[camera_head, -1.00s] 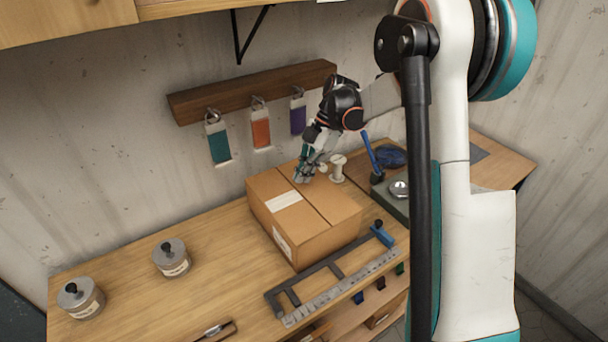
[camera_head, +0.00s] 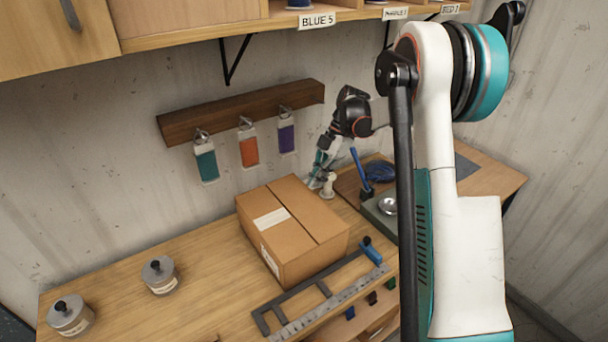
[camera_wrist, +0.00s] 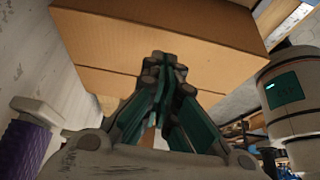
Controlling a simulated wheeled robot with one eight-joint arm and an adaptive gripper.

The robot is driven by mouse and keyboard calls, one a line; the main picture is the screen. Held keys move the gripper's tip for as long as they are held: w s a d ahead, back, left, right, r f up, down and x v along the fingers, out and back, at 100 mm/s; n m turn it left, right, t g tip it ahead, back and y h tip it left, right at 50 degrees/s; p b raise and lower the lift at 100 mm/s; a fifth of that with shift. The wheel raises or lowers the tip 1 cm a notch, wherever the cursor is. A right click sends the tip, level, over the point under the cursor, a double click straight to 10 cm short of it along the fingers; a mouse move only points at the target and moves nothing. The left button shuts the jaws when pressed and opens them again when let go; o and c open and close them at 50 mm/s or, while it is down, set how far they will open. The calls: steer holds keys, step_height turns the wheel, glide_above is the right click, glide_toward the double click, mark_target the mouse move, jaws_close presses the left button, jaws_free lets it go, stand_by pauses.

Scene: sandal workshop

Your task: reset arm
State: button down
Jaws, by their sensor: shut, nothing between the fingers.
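My gripper (camera_head: 318,178) is in the head view to the right of and behind the cardboard box, near a small white spool-like item (camera_head: 328,186). Its fingers are small and partly hidden there. In the wrist view, my gripper (camera_wrist: 166,62) has its teal fingers closed together with nothing between them. A closed cardboard box (camera_head: 292,245) sits on the wooden workbench; it also fills the top of the wrist view (camera_wrist: 150,45), beyond the fingertips. I cannot tell whether the fingertips touch it.
A wooden rail (camera_head: 240,110) on the wall holds teal, orange and purple tags. A shelf (camera_head: 200,25) overhangs the bench. Two lidded tins (camera_head: 160,276) stand at left. The bench's left middle (camera_head: 205,250) is clear.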

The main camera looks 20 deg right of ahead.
steer(key=shift+d, duration=0.2)
steer(key=s+a+r+m+t+h+b, duration=0.2)
steer(key=s+a+r+m+b, duration=0.1)
steer(key=s+a+r+m, duration=0.25)
steer(key=s+a+r+m+t+h+b, duration=0.1)
steer(key=s+a+r+m+t+b, duration=0.2)
steer(key=s+m, duration=0.4)
steer(key=s+a+f+m+t+h+b, duration=0.1)
steer(key=s+m, duration=0.3)
steer(key=s, duration=0.4)
steer(key=s+a+f+m+t+h+b, duration=0.1)
steer(key=s+a+f+m+t+b, duration=0.1)
steer(key=s, duration=0.7)
step_height(320, 180, down, 3)
steer(key=shift+a+r+m+b, duration=0.2)
steer(key=shift+a+m+b, duration=0.2)
steer(key=shift+m+b, duration=0.45)
